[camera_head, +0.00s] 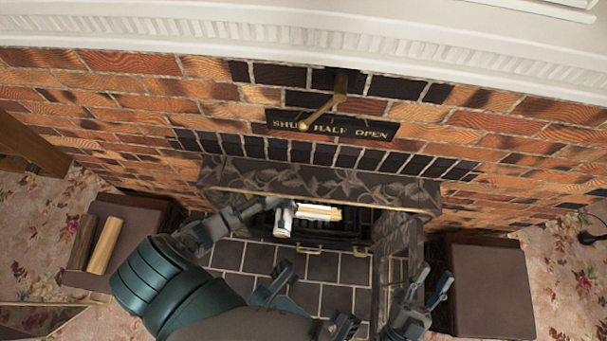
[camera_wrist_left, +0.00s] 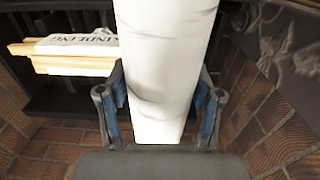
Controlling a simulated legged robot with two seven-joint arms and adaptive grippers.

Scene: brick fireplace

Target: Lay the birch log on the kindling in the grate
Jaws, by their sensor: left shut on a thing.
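The white birch log (camera_head: 284,220) is inside the fireplace opening, and it fills the middle of the left wrist view (camera_wrist_left: 165,60). My left gripper (camera_head: 264,207) is shut on it; its fingers lie on both sides of the log in the left wrist view (camera_wrist_left: 160,105). The kindling (camera_head: 322,212), pale sticks with a white printed wrapper, lies just right of the log in the head view and left of it in the left wrist view (camera_wrist_left: 75,50). The dark grate (camera_head: 352,226) is under the kindling. My right gripper (camera_head: 430,286) is open and empty, right of the hearth.
A dark carved surround (camera_head: 320,182) frames the opening, with its side panel (camera_head: 398,245) at right. A lever (camera_head: 340,90) crosses the damper sign (camera_head: 360,128) above. Two other logs (camera_head: 104,245) lie on a dark box at left. Another dark box (camera_head: 490,290) stands at right.

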